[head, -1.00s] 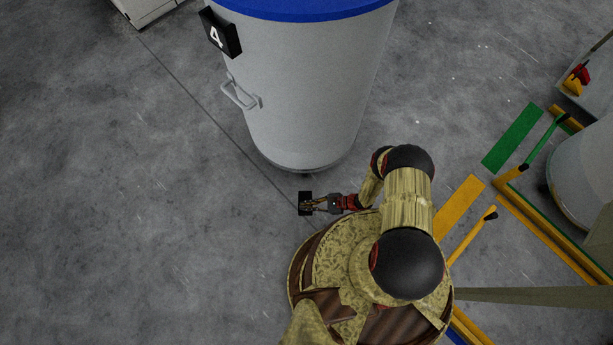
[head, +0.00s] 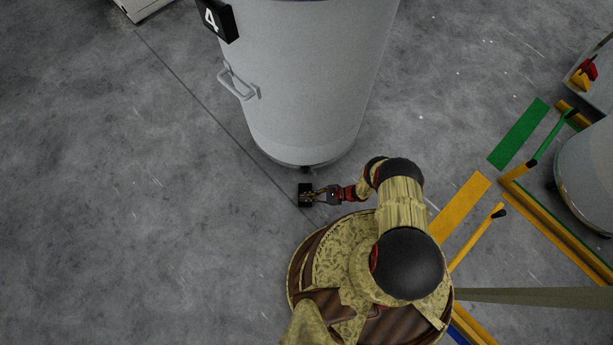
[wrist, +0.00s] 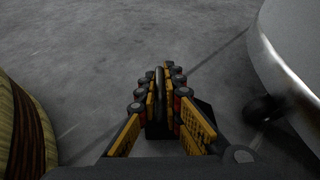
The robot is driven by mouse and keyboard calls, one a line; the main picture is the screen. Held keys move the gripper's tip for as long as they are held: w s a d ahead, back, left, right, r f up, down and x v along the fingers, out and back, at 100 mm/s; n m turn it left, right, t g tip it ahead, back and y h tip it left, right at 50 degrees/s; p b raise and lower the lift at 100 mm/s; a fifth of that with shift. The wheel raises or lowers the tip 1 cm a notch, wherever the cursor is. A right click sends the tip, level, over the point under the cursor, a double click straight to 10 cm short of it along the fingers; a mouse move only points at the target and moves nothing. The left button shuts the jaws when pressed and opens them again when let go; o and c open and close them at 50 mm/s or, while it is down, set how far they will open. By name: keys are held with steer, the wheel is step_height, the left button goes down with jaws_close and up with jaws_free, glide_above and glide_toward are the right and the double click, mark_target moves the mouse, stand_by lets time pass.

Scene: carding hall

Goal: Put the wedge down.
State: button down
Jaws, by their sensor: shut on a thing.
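The wedge (head: 304,195) is a small black block at the end of my gripper (head: 313,194) in the head view. It sits just below the foot of the grey drum. In the wrist view, my gripper (wrist: 163,88) has its yellow-and-black fingers closed on the wedge (wrist: 204,110). Part of the wedge shows between the fingers and part to their right, and the fingers hide the rest. I cannot tell whether its underside touches the floor.
The big grey drum (head: 305,85), marked 4, stands close above my gripper, with a dark caster (wrist: 262,108) at its foot. Green (head: 519,133) and yellow (head: 459,206) floor markings lie right. Open concrete floor (head: 130,200) spreads left.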

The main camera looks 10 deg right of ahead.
steer(key=c, duration=2)
jaws_free()
steer(key=shift+o, duration=0.2)
steer(key=shift+d, duration=0.1)
